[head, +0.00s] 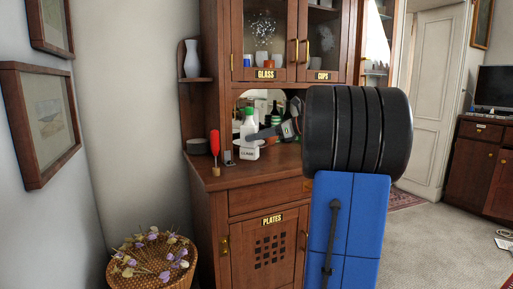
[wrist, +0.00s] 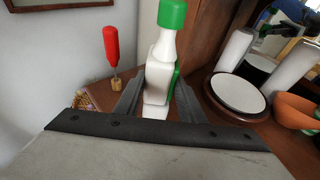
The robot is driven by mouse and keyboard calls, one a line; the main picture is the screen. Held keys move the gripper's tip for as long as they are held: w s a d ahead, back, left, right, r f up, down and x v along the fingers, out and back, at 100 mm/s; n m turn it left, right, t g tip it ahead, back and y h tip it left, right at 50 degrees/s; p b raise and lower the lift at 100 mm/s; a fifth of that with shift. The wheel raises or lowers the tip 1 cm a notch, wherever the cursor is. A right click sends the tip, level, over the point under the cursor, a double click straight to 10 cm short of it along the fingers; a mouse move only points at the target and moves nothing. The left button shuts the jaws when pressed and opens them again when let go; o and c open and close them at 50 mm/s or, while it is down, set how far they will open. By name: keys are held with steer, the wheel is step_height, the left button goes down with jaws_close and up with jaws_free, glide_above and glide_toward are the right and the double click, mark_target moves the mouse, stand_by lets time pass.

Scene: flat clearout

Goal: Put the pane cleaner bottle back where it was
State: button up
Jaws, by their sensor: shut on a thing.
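The pane cleaner bottle (head: 249,128) is white with a green cap and stands upright over the counter of the wooden cabinet (head: 240,176), in front of the mirror niche. My gripper (head: 264,135) reaches in from the right and is shut on the bottle. In the wrist view the bottle (wrist: 162,48) is between the two dark fingers (wrist: 157,88), its green cap at the top edge. Its base is partly hidden by my gripper, and I cannot tell if it touches the counter.
A red-handled tool (head: 214,143) stands at the counter's front left corner, left of the bottle. In the wrist view a white plate (wrist: 239,93) and an orange bowl (wrist: 297,110) lie to the right. A basket of dried flowers (head: 150,262) stands on the floor at left.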

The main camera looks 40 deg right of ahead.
mark_target(257, 145)
steer(key=shift+f, duration=1.8)
steer(key=shift+f, duration=0.1)
steer(key=o, duration=0.7)
steer(key=shift+c, duration=0.2)
steer(key=v, duration=1.2)
